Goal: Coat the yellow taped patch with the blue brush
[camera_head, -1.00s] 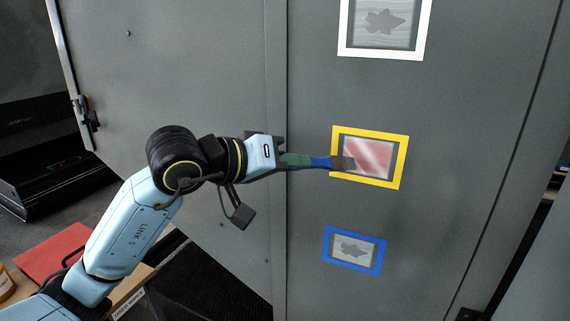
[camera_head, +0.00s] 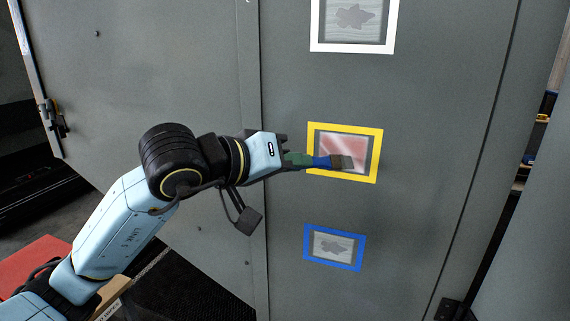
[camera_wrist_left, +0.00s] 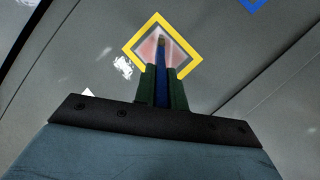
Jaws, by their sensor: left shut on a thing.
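The yellow taped patch (camera_head: 313,146) is on the grey enclosure door, in the middle of the head view. Its inside is mostly pinkish red with pale streaks and a grey margin. Contact with the surface cannot be told for sure. In the left wrist view the blue brush (camera_wrist_left: 161,88) is between the green fingers of my left gripper (camera_wrist_left: 162,88), its tip within the yellow frame (camera_wrist_left: 185,35). My right gripper is not in view.
A white-framed patch (camera_head: 316,40) is above and a blue-framed patch (camera_head: 335,263) below, both with a grey blotch. A red sheet (camera_head: 40,262) lies at the lower left. The door around the frames is flat and clear.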

